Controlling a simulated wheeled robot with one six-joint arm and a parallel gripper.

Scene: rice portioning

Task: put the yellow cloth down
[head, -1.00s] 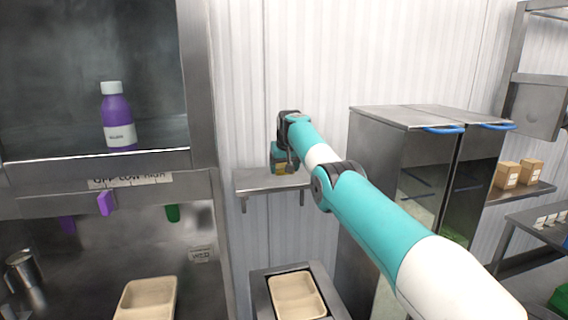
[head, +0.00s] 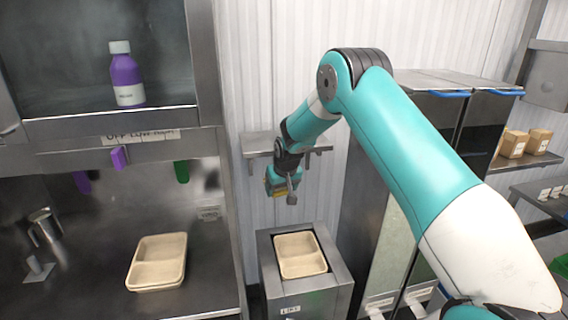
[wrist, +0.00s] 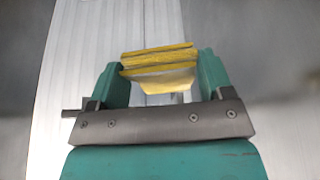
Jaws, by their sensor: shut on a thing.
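The yellow cloth (wrist: 160,68) is folded in layers and held between the two teal fingers of my gripper (wrist: 160,85) in the wrist view. In the head view the cloth (head: 279,192) shows as a small yellow patch at my gripper (head: 281,190). My gripper is shut on it, in the air in front of the white wall. It appears below the level of the small wall shelf (head: 258,144), which my arm partly covers.
A steel stand (head: 335,270) holding a beige two-compartment tray (head: 300,256) is below my gripper. Another beige tray (head: 158,262) lies on the steel counter (head: 95,290) at left. A purple bottle (head: 126,78) stands on the upper ledge. A steel cabinet (head: 470,120) is at right.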

